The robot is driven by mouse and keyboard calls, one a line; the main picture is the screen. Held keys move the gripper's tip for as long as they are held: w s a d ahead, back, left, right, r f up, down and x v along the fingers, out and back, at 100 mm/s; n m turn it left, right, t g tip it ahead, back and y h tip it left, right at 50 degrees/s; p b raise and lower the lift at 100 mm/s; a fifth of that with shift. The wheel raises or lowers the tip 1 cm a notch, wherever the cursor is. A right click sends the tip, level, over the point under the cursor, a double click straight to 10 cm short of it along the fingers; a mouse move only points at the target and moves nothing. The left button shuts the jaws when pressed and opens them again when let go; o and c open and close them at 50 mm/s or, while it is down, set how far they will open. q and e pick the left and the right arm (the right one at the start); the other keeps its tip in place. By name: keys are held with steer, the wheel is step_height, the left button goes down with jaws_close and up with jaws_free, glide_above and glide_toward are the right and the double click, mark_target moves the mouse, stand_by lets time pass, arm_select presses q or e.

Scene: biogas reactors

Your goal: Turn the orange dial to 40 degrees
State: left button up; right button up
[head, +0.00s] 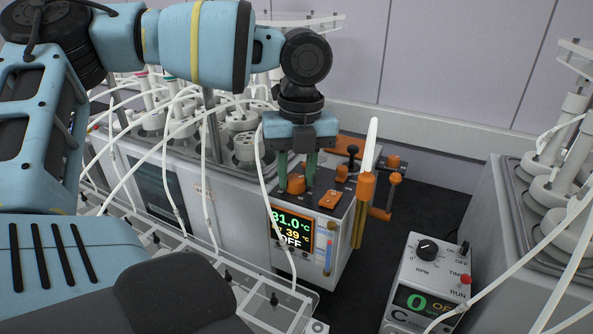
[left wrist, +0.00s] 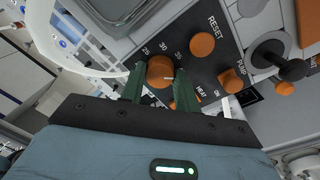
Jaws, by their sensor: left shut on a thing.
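The orange dial (head: 296,184) is on the dark top panel of the control box (head: 338,225). My left gripper (head: 297,177) reaches down from above with its two green fingers on either side of the dial, shut on it. In the left wrist view the dial (left wrist: 159,69) sits between the fingertips (left wrist: 158,84). The numbers 25, 30 and 35 show around it; the rest of the scale is hidden by the fingers. The box's display (head: 290,231) reads 31.0 °C, 39 °C and OFF. My right gripper is out of view.
Orange RESET (left wrist: 202,45) and PUMP (left wrist: 231,79) controls and a black knob (left wrist: 290,68) are near the dial. White tubes (head: 262,180) hang close by. A reactor row (head: 190,130) stands left, and an RPM controller (head: 430,270) stands at front right.

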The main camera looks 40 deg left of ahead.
mark_target(298, 178)
arm_select(q)
steer(key=shift+m, duration=0.5)
steer(key=o, duration=0.7)
steer(key=shift+r, duration=0.1)
steer(key=shift+w+d+r, duration=0.1)
steer(key=shift+d+r, duration=0.05)
steer(key=shift+r, duration=3.7)
steer(key=shift+f, duration=0.1)
